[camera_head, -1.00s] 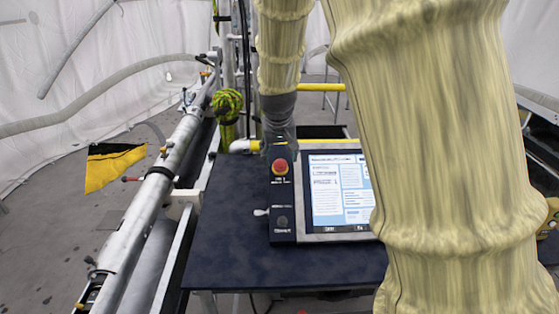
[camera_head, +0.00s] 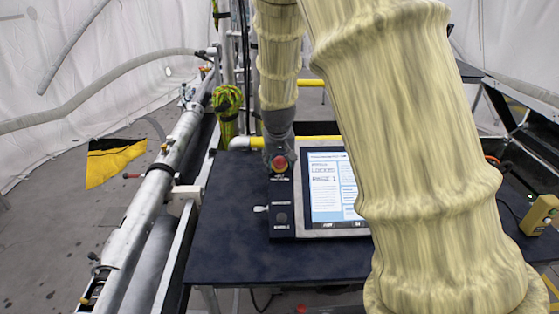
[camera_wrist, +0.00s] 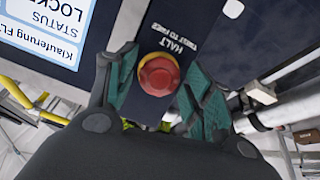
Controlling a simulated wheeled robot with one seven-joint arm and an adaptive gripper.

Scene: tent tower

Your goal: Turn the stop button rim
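The red stop button (camera_head: 279,162) with a yellow base sits at the top of the black control strip, left of the screen. In the wrist view the red button (camera_wrist: 158,75) shows beside the printed words "HALT" and "TWIST TO FREE". My gripper (camera_wrist: 160,68) is open, with one green ribbed finger on each side of the button. I cannot tell whether either finger touches the rim. In the head view my gripper (camera_head: 278,146) is just behind and above the button, partly hidden by its own dark wrist end.
The screen panel (camera_head: 334,187) stands right of the button, partly hidden by my arm. A small silver key or lever (camera_head: 261,209) juts from the strip's left side. The dark table (camera_head: 225,245) is clear at left. A metal pipe rail (camera_head: 150,195) runs along the left.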

